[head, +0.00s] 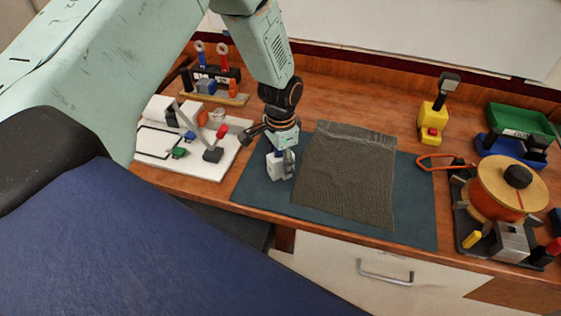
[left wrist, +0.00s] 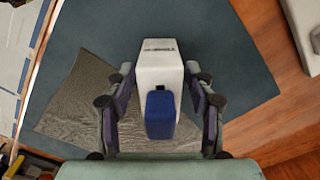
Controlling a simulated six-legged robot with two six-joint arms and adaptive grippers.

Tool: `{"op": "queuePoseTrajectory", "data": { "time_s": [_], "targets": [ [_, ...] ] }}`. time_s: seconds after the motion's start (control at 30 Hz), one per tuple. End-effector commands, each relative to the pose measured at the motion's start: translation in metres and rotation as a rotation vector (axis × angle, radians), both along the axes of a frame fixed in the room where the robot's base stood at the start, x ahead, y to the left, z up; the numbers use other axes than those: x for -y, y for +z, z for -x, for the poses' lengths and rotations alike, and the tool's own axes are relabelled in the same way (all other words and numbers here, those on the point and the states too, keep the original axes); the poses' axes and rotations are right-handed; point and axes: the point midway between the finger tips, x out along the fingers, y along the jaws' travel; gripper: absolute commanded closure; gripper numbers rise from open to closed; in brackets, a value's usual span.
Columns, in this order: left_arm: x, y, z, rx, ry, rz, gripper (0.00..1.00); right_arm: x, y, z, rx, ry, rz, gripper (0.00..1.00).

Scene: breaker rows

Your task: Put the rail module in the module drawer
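The rail module (head: 274,168) is a white block with a blue part on top, at the left end of the dark teal mat. It also shows in the left wrist view (left wrist: 160,66), its blue part towards the camera. My left gripper (head: 281,157) points down over it, one finger on each side. The fingertips in the left wrist view (left wrist: 160,73) are very close to its sides; I cannot tell whether they press on it. A white drawer front (head: 330,262) with a grey handle (head: 385,273) is below the bench top, and looks shut. My right gripper is not in view.
A grey ribbed cloth (head: 345,175) lies on the teal mat (head: 418,215). A white board (head: 225,160) with small parts is to the left. An orange spool (head: 510,185), a yellow device (head: 432,118) and a green bin (head: 520,118) stand at the right.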

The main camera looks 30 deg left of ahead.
Motion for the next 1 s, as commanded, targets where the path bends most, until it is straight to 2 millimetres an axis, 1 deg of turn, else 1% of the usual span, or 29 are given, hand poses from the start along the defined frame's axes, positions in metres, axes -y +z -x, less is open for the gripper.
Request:
{"op": "queuePoseTrajectory", "data": {
  "time_s": [0.03, 0.07, 0.5, 0.6, 0.87, 0.97, 1.0],
  "targets": [
    [0.000, 0.000, 0.000, 0.000, 0.000, 0.000, 0.53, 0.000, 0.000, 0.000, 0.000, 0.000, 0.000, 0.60],
    [0.000, 0.000, 0.000, 0.000, 0.000, 0.000, 0.56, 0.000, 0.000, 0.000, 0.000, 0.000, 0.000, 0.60],
    [0.000, 0.000, 0.000, 0.000, 0.000, 0.000, 0.93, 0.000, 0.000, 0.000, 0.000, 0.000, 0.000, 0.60],
    [0.000, 0.000, 0.000, 0.000, 0.000, 0.000, 1.00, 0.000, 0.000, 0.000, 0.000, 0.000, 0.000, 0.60],
    [0.000, 0.003, -0.001, 0.001, 0.000, 0.000, 1.00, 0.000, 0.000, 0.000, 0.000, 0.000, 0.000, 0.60],
    [0.000, 0.013, -0.001, 0.002, 0.000, 0.001, 1.00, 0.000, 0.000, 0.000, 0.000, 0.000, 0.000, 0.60],
    [0.000, 0.020, -0.001, 0.004, 0.000, 0.001, 1.00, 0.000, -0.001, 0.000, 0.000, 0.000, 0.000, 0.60]
  ]
}}
